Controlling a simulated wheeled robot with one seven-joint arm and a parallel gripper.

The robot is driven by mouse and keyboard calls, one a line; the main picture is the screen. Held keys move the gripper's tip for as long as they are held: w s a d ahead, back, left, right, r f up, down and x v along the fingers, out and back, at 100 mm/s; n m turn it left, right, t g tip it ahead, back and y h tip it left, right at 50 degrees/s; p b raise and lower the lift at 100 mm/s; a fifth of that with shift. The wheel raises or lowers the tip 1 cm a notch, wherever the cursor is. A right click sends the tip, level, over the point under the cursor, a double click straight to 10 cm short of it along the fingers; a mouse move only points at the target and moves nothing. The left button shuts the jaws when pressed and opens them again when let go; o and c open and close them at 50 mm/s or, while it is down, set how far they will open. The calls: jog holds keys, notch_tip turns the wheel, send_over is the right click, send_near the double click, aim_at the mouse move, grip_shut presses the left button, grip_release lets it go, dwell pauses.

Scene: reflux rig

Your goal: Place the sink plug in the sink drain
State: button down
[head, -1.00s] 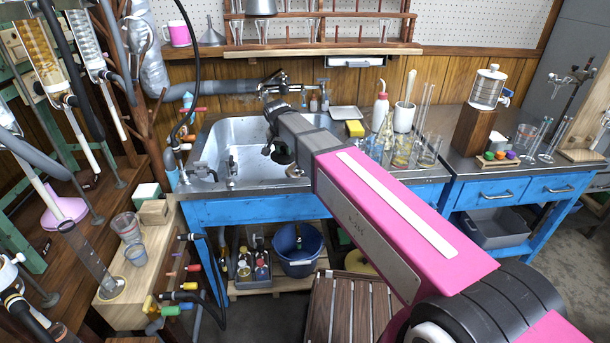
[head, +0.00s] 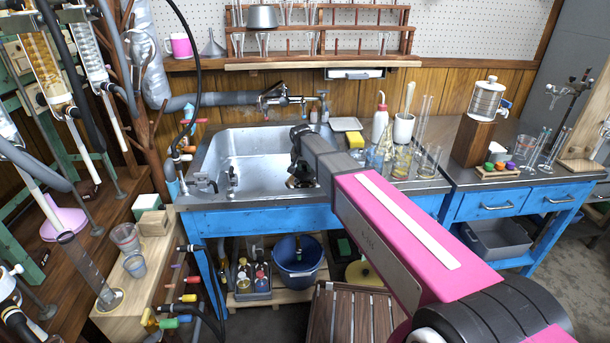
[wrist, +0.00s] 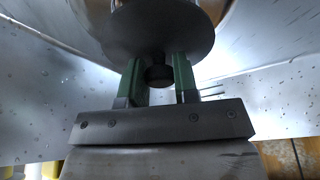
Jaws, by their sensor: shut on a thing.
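The sink plug (wrist: 155,30) is a dark round disc with a knob below it in the wrist view. My gripper (wrist: 158,78) has its green fingers on both sides of that knob and is shut on it. In the head view my gripper (head: 300,172) is low inside the right part of the steel sink (head: 250,146), with dark round edges just under it. I cannot tell there whether these are the plug or the drain. The drain is not clearly seen; a brownish patch shows behind the disc's edge in the wrist view. Contact between plug and sink bottom cannot be told.
A tap (head: 280,97) stands at the sink's back wall. The left part of the sink is clear.

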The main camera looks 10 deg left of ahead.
aim_at(305, 172)
jog(key=shift+f, duration=1.95)
jog(key=c, duration=0.9)
grip_release()
jog(key=shift+f, duration=0.1)
jog(key=shift+o, duration=0.2)
jog(key=v, duration=1.2)
